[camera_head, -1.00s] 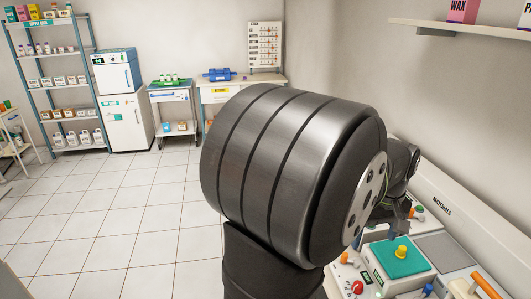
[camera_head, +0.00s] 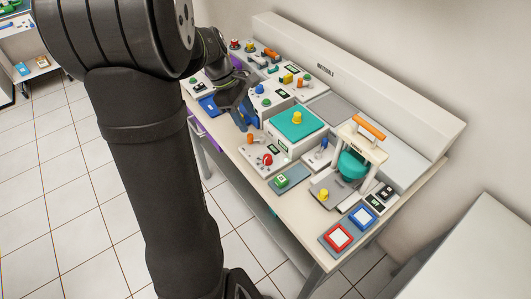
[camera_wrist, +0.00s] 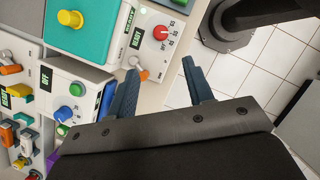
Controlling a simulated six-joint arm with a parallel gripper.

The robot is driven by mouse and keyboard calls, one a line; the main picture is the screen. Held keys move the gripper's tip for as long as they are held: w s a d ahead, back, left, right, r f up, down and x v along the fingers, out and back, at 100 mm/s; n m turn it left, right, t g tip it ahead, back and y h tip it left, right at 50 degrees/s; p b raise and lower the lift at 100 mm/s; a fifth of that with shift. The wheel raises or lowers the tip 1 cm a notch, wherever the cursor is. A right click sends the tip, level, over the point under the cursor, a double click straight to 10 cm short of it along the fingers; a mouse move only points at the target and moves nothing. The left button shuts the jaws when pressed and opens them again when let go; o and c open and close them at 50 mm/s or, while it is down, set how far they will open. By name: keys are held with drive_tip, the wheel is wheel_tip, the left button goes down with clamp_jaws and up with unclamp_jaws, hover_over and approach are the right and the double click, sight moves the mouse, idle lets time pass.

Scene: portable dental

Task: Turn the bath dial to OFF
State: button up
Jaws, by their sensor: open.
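A red dial (camera_head: 267,159) sits on a white control panel in front of the box with a teal lid (camera_head: 286,131) and yellow knob (camera_head: 297,118). I take it for the bath dial. It also shows in the wrist view (camera_wrist: 160,32), with small marks around it; I cannot tell its setting. A small orange lever (camera_wrist: 138,66) is on the same panel. My gripper (camera_wrist: 161,66) is open and empty, its blue fingers apart. In the wrist view the fingertips are below the red dial in the picture and do not visibly touch it.
A blue dial (camera_wrist: 76,89) with a display stands on a neighbouring white box. A green button (camera_head: 281,181), a frame with an orange handle (camera_head: 369,128), and red and blue pads (camera_head: 338,237) lie along the bench. A low wall (camera_head: 355,75) runs behind. Open floor lies in front.

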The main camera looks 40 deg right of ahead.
sight(267, 156)
drive_tip(key=x, duration=1.5)
drive_tip(key=shift+f, duration=0.1)
drive_tip(key=shift+c, duration=0.5)
drive_tip(key=c, duration=0.9)
